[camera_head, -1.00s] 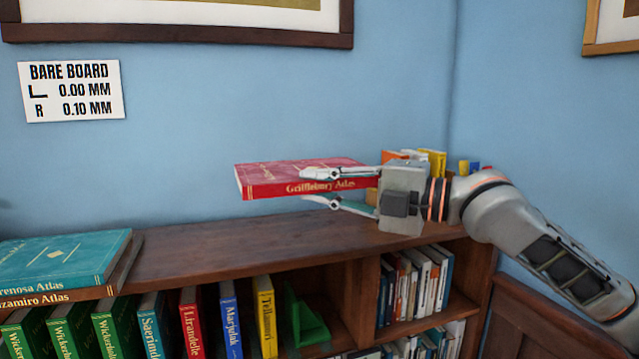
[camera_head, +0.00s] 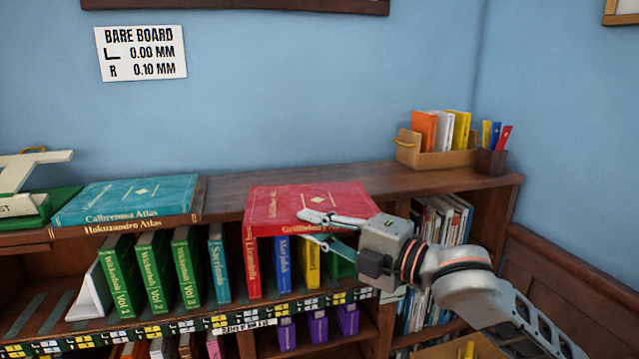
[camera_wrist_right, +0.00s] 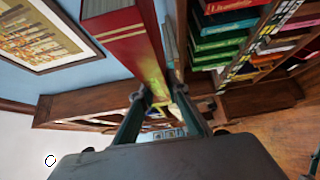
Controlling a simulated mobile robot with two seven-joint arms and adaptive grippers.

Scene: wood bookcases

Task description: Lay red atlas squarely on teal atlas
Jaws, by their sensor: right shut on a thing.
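The red atlas (camera_head: 310,204) lies flat in my right gripper (camera_head: 322,230), one finger over its cover and one under it. It is held out at the front edge of the bookcase top, right of the teal atlas and apart from it. The teal atlas (camera_head: 128,198) lies flat on a brown atlas (camera_head: 150,226) on the bookcase top. In the right wrist view the red atlas (camera_wrist_right: 130,45) sits between the fingers (camera_wrist_right: 160,105). My left gripper does not show.
A green-and-white object (camera_head: 30,205) stands close left of the teal atlas. A wooden box of books (camera_head: 440,157) and a dark cup (camera_head: 490,162) stand at the back right. Bare bookcase top (camera_head: 235,190) lies between the atlases.

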